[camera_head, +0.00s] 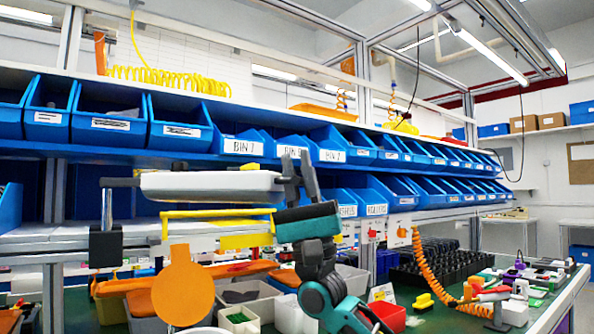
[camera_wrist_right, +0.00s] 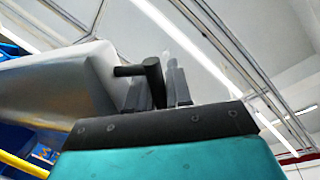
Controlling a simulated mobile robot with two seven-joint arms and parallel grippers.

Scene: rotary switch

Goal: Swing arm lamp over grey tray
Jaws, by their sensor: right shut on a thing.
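The arm lamp has a long white head (camera_head: 210,184) lying roughly level across the left middle of the head view. It also fills the left of the right wrist view (camera_wrist_right: 62,85). My right gripper (camera_head: 299,168) is at the lamp head's right end, its dark fingers pointing up. In the right wrist view the fingers (camera_wrist_right: 157,93) are shut on a black handle (camera_wrist_right: 150,73) that sticks out from the lamp's end. A grey bin (camera_head: 258,302) on the bench below may be the grey tray; I cannot be sure. My left gripper is not in view.
A yellow bar (camera_head: 215,213) and an orange disc (camera_head: 182,286) hang just below the lamp. Blue bins (camera_head: 110,125) line the shelves behind. A coiled orange hose (camera_head: 433,268) hangs at right, near black crates (camera_head: 437,262).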

